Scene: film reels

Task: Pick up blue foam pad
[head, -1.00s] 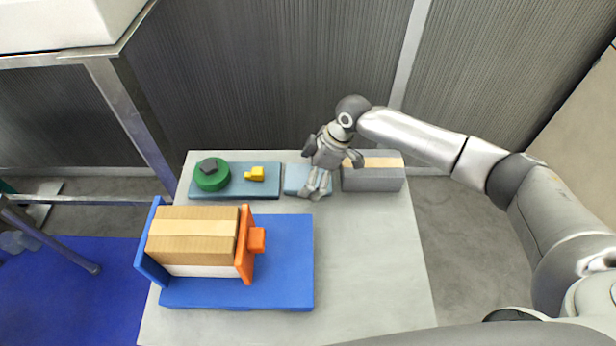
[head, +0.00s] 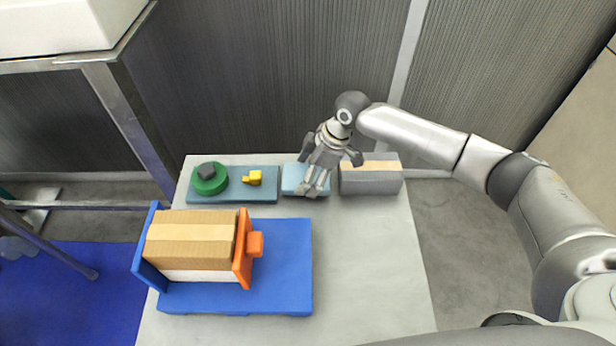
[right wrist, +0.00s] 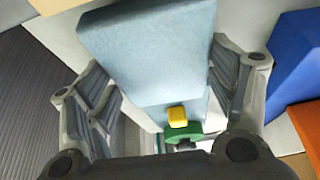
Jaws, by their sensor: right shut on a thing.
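The light blue foam pad (head: 292,178) is at the back of the table, between the blue-grey tray and the grey box. My right gripper (head: 313,189) reaches over it from the back right and is shut on it. In the right wrist view the pad (right wrist: 152,50) sits between the two fingers (right wrist: 160,90), one along each side. The gripper hides part of the pad in the head view. Whether the pad is clear of the table is hard to tell. My left gripper is not in view.
A blue-grey tray (head: 232,199) left of the pad holds a green reel (head: 209,184) and a yellow piece (head: 253,178). A grey box (head: 370,182) stands close on the right. A blue base (head: 285,275) holds cartons in front. The table's right front is clear.

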